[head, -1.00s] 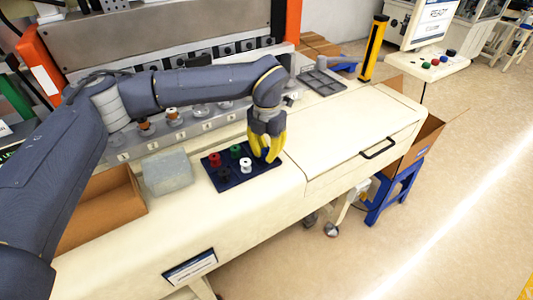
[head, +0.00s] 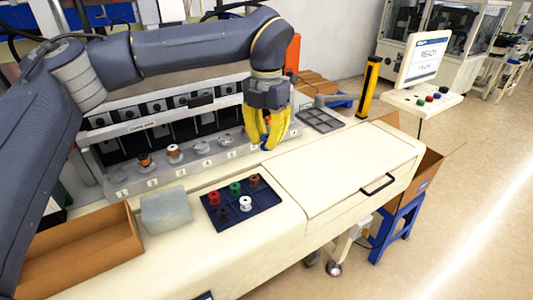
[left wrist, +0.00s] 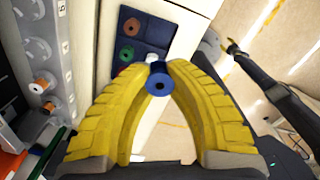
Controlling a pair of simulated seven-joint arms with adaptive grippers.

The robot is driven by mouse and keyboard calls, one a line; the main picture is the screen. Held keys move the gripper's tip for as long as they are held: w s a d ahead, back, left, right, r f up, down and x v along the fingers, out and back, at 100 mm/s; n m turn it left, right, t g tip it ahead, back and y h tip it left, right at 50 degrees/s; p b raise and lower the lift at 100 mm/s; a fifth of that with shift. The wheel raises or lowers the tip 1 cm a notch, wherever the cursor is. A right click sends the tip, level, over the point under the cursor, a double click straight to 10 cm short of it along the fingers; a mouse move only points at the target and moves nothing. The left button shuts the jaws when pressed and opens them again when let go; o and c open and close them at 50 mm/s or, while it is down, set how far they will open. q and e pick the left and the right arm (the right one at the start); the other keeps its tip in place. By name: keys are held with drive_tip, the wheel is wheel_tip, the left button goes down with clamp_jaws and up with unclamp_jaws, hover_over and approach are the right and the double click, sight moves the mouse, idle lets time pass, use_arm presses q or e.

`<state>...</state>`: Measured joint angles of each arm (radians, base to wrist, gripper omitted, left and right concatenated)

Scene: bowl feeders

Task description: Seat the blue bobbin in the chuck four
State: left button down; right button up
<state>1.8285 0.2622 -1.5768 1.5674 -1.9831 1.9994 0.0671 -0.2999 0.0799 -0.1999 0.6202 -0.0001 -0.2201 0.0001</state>
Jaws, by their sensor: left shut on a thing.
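My left gripper (head: 266,146) has yellow fingers and is shut on the blue bobbin (left wrist: 160,83), which sits between the fingertips in the left wrist view. In the head view the fingers mostly hide the bobbin. The gripper is held in the air at the right end of the chuck row, near the labels 5 and 6. Chuck four (head: 203,148), above the label 4, looks empty and lies left of the gripper.
A dark blue tray (head: 268,199) holds red, green, brown, black and white bobbins. Chucks two and three carry brownish bobbins (head: 144,160). A translucent box (head: 166,210) and a cardboard box (head: 85,250) stand left. A grey divided tray (head: 320,120) lies behind right.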

use_arm(q)
drive_tip(key=shift+r, duration=0.4)
drive_tip(key=shift+a, duration=0.2)
drive_tip(key=w+a+f+n, duration=0.3)
drive_tip(key=w+a, duration=0.6)
drive_tip(key=n, duration=0.2)
approach(201, 146)
drive_tip(key=shift+s+d+f, duration=0.1)
drive_tip(key=shift+s, duration=0.05)
drive_tip(key=shift+f, duration=2.9)
drive_tip(key=shift+f, duration=0.55)
